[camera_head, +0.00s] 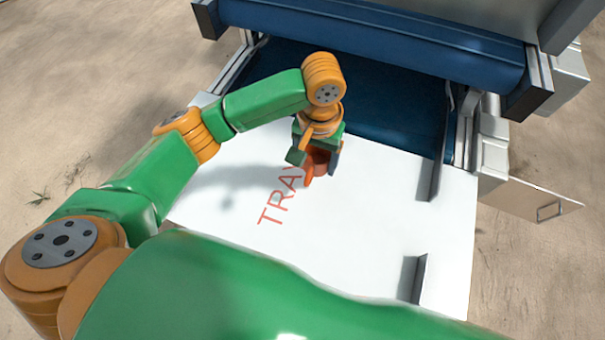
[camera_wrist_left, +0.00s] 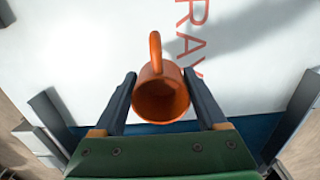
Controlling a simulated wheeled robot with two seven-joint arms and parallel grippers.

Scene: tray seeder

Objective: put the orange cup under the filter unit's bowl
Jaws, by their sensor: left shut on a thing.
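The orange cup (camera_head: 318,162) is between the fingers of my left gripper (camera_head: 316,158), over the white panel near the red lettering. It also shows in the left wrist view (camera_wrist_left: 160,98), with its open mouth toward the camera and its handle pointing to the top of the picture. The left gripper is shut on the cup's body, one dark finger on each side. I cannot tell whether the cup touches the panel. I cannot make out the filter unit or its bowl in either view. My right gripper is not in view.
The white panel (camera_head: 365,225) with red letters is largely clear to the right of the cup. Upright metal brackets (camera_head: 420,280) stand on its right side. A blue roller (camera_head: 375,38) and machine frame lie behind. Sandy ground (camera_head: 95,80) surrounds it.

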